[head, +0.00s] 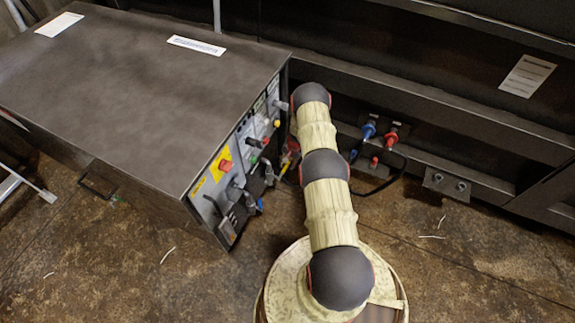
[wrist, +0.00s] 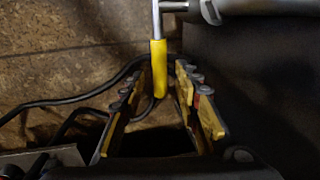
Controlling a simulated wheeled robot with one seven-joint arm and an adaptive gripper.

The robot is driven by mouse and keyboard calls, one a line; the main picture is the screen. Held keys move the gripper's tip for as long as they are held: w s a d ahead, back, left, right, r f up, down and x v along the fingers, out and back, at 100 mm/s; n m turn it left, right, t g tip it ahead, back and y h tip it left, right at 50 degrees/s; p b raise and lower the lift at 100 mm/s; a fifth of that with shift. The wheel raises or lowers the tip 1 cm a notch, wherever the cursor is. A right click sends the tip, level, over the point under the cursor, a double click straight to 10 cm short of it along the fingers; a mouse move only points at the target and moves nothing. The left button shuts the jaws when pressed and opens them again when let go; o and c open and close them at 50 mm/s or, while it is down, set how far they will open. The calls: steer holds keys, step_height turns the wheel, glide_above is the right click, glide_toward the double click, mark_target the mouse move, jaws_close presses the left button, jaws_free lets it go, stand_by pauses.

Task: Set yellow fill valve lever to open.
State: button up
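The yellow lever handle (wrist: 158,68) hangs down on a thin metal rod in the wrist view, from a grey metal valve fitting at the top. My gripper (wrist: 163,72) is open, with one yellow-padded finger on each side of the handle. The lower part of the handle is between the fingers, and a gap shows on both sides. In the head view, my arm covers the panel's right end, and the lever cannot be made out clearly there.
A dark cabinet (head: 150,75) with a control panel of knobs and a red switch (head: 225,165) stands at left. Blue (head: 369,130) and red (head: 391,138) connectors sit on the machine behind my arm. A black cable (wrist: 75,102) runs past my fingers. The floor in front is mostly clear.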

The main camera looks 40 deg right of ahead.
steer(key=c, duration=0.3)
jaws_close()
stand_by(0.6)
